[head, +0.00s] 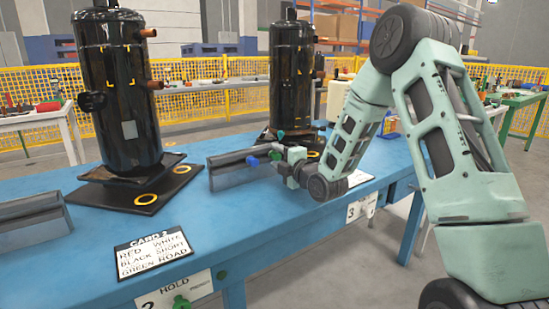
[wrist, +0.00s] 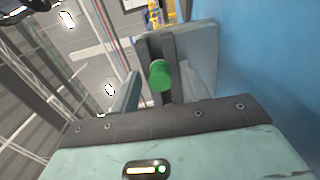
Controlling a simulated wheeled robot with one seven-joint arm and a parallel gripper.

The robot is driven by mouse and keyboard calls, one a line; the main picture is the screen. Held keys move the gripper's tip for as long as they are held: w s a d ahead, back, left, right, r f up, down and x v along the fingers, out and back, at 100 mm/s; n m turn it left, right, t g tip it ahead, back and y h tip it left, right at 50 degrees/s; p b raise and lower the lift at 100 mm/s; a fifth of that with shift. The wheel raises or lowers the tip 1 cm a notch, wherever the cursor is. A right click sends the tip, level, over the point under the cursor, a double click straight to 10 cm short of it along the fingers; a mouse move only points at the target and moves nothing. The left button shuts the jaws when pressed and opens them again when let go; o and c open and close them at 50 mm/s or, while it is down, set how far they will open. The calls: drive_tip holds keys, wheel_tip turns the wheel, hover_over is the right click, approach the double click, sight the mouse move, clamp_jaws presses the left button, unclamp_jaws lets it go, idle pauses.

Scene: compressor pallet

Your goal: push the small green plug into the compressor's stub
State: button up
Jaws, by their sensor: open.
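The small green plug (wrist: 160,75) stands out in the wrist view, in front of a grey holder with dark bars. In the head view a green spot (head: 276,155) shows at the tip of my gripper (head: 282,163), beside the grey tray. My gripper is open, with its fingers (wrist: 158,92) on either side of the plug in the wrist view; I cannot tell whether they touch it. The near black compressor (head: 117,95) stands upright at left, with copper stubs (head: 148,32) and (head: 155,85) on its right side. A second compressor (head: 290,75) stands behind.
A blue plug (head: 252,161) sits by the grey tray (head: 232,176). Another grey tray (head: 30,222) lies at left. A lettered card (head: 153,252) lies near the front edge of the blue table (head: 215,225).

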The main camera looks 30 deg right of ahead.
idle(0.3)
clamp_jaws()
drive_tip(key=shift+s+d+b, duration=0.15)
drive_tip(key=shift+s+b, duration=0.8)
drive_tip(key=shift+s, duration=2.05)
